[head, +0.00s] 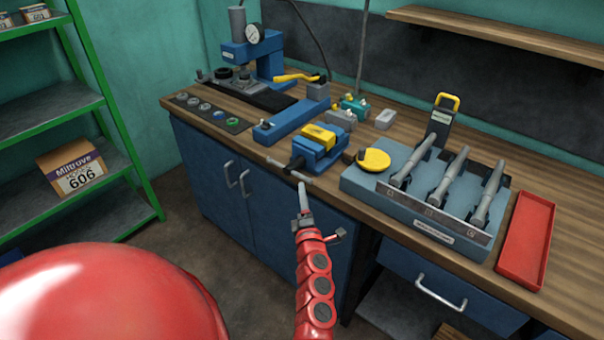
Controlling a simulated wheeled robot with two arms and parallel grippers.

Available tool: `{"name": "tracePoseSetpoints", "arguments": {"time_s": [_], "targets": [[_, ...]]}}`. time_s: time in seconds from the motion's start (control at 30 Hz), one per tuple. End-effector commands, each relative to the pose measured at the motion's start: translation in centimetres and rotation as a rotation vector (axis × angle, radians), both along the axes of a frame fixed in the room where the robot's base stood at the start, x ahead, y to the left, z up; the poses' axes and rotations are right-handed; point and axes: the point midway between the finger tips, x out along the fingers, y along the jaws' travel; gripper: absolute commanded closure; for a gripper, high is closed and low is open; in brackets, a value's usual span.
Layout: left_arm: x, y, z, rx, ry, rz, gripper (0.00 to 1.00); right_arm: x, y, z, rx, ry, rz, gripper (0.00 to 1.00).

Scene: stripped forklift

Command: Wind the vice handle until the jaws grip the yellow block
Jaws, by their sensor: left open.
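The blue vice (322,158) is at the front edge of the wooden bench, with the yellow block (318,134) at its jaws. Whether the jaws touch the block is too small to tell. The vice handle (284,171) is a thin grey bar at the vice's front, slanting down to the right beyond the bench edge. My left gripper (303,192) is open, at the end of the red arm, with its tip close to the handle's right end. I cannot tell whether it touches or surrounds the bar. My right gripper is not in view.
A blue press (252,52) stands at the back left of the bench. Right of the vice are a yellow round pad (374,160), a grey tool rack (425,212) and a red tray (526,240). Blue cabinet doors (215,180) lie below; a green shelf (60,119) is left.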

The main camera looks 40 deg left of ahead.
Motion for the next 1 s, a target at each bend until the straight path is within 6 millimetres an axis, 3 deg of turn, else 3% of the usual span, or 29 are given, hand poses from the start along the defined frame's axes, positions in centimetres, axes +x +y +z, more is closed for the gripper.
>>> {"name": "tracePoseSetpoints", "arguments": {"time_s": [0.1, 0.3, 0.8, 0.87, 1.0], "targets": [[2.1, 1.8, 0.7, 0.004, 0.002, -0.001, 0.53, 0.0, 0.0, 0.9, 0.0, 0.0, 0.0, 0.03], [4.6, 3.8, 0.7, 0.001, 0.004, -0.004, 0.53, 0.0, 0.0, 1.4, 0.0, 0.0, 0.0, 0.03], [5.8, 5.0, 0.8, 0.0, 0.004, -0.001, 0.53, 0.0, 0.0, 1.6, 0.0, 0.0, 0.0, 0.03], [5.8, 5.0, 0.8, 0.0, 0.003, -0.001, 0.6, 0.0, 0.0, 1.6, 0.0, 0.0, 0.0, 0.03], [5.8, 5.0, 0.8, 0.0, 0.003, -0.001, 0.85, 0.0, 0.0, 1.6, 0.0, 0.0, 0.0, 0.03]]}}
